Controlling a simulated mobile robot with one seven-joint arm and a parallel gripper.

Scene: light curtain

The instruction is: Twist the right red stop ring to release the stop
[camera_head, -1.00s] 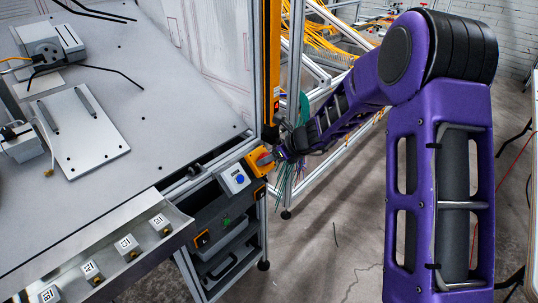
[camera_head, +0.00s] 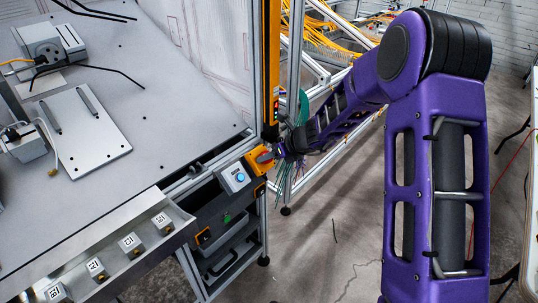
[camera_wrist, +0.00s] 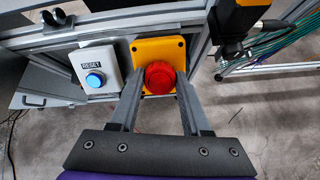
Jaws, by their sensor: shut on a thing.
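The red stop ring (camera_wrist: 159,77) sits on a yellow plate (camera_wrist: 147,47) at the table's front corner in the wrist view. My gripper (camera_wrist: 157,82) has one finger on each side of the red ring and is shut on it. In the head view the yellow box (camera_head: 254,165) shows at the table corner, with my gripper (camera_head: 272,154) against it from the right. Part of the ring is hidden there by my gripper.
A white box with a blue reset button (camera_wrist: 95,80) is just left of the yellow plate; it also shows in the head view (camera_head: 235,179). A yellow upright post (camera_head: 271,60) stands just behind. Cables (camera_wrist: 275,48) hang to the right. The floor (camera_head: 330,220) in front is open.

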